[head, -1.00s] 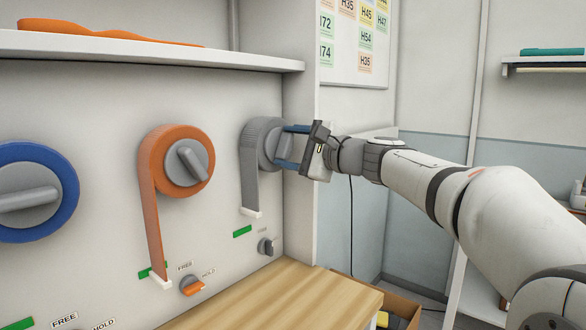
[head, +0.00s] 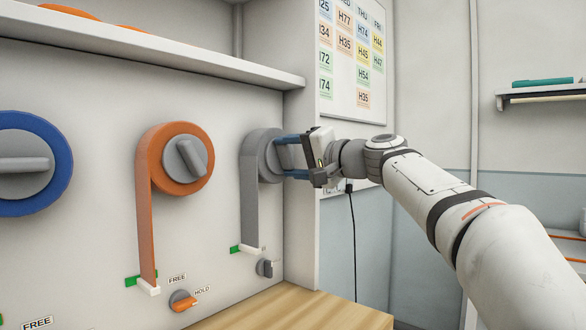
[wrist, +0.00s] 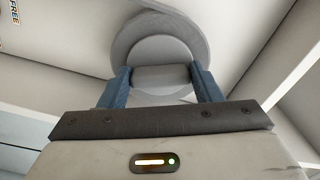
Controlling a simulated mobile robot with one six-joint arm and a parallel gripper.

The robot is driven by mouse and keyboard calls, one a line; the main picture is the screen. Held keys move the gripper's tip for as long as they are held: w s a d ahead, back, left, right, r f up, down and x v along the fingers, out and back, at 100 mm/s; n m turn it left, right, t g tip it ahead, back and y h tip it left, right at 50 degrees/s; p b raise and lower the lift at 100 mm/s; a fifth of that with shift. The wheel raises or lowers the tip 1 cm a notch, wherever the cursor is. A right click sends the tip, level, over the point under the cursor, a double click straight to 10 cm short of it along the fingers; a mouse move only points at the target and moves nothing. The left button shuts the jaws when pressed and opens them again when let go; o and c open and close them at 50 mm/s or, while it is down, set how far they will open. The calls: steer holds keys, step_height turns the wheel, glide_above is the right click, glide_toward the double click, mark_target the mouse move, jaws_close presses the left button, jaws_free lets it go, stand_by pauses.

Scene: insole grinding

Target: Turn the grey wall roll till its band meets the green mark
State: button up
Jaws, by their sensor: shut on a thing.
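The grey wall roll (head: 256,150) is on the white wall panel, right of the orange roll. Its grey band (head: 250,210) hangs straight down to a white end bar (head: 252,249). This bar is level with the green mark (head: 235,249) and covers part of it; green shows at the bar's left. My gripper (head: 282,157) is shut on the roll's grey centre grip (wrist: 160,77), with one blue finger on each side in the wrist view. The far side of the roll is hidden.
A small grey switch (head: 264,268) sits just below the band. The orange roll (head: 179,158) and blue roll (head: 35,165) are to the left. A shelf (head: 150,48) juts out above, and a wooden top (head: 300,310) lies below.

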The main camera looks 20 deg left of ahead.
steer(key=shift+f+n+b, duration=0.1)
steer(key=shift+n+b, duration=0.25)
steer(key=shift+n, duration=0.35)
steer(key=o, duration=1)
steer(key=v, duration=0.7)
steer(key=shift+s+d, duration=0.15)
steer(key=shift+d, duration=0.15)
